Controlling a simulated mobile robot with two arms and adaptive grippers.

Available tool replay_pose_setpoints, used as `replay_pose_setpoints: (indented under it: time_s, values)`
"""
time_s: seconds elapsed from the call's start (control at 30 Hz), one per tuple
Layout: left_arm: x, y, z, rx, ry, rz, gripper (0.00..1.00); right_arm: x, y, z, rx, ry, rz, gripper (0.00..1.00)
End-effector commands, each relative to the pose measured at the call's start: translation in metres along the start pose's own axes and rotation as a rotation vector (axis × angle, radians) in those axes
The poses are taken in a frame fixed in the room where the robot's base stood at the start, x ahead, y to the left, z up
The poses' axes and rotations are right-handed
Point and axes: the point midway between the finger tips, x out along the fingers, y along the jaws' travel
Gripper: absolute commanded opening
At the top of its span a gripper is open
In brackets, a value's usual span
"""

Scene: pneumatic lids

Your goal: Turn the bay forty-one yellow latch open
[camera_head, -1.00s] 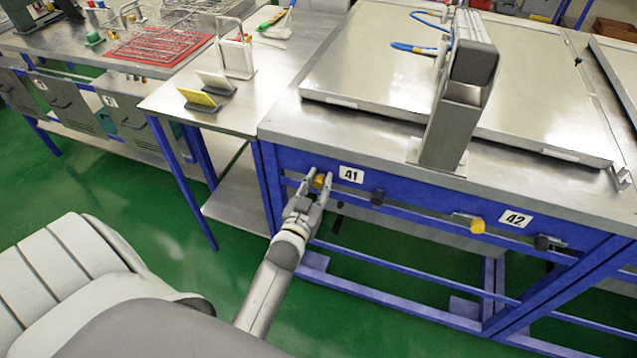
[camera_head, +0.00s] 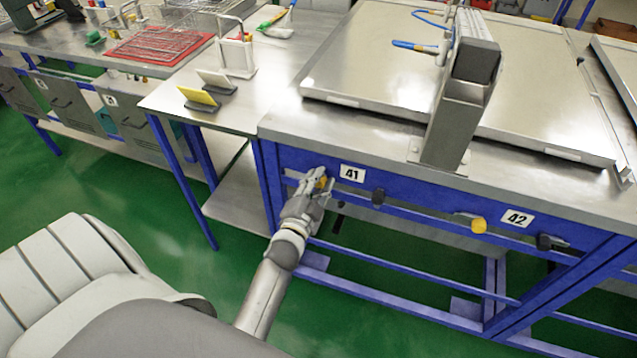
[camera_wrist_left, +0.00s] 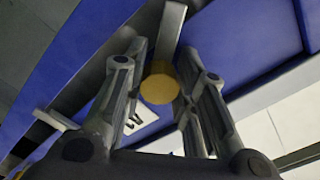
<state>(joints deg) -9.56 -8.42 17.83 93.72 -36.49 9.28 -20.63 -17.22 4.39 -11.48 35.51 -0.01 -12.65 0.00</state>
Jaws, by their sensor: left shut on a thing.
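The yellow latch of bay forty-one shows in the head view (camera_head: 323,183) on the blue front rail, left of the white "41" label (camera_head: 352,173). My left gripper (camera_head: 318,184) is at it, with its fingers on either side. In the left wrist view the round yellow end of the latch (camera_wrist_left: 159,88) sits between the two fingers of the left gripper (camera_wrist_left: 160,95). The gripper is shut on the latch and looks rolled. The fingers hide part of the latch in the head view. My right gripper is not in view.
A dark knob (camera_head: 378,196) sits right of the label on the same rail. Bay 42 has its own yellow latch (camera_head: 478,225), a "42" label (camera_head: 516,218) and a dark knob (camera_head: 545,242). A flat metal lid (camera_head: 400,75) covers the bench top. Green floor is free in front.

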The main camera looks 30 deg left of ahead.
Motion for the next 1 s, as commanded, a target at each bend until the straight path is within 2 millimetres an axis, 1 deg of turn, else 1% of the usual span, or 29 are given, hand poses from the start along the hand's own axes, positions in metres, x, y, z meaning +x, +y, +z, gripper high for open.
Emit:
replay_pose_setpoints:
  time_s: [0.3,0.6,0.8,1.0]
  values:
    - [0.001,-0.001,0.0,0.296,0.002,-0.003,0.03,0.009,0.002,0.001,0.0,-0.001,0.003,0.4]
    - [0.001,-0.002,-0.001,0.525,0.002,-0.003,0.03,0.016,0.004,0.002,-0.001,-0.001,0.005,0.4]
    - [0.001,-0.002,-0.001,0.62,0.002,-0.003,0.03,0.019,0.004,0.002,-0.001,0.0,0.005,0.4]
    - [0.001,-0.002,-0.002,0.67,0.002,-0.003,0.03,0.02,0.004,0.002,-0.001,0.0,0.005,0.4]
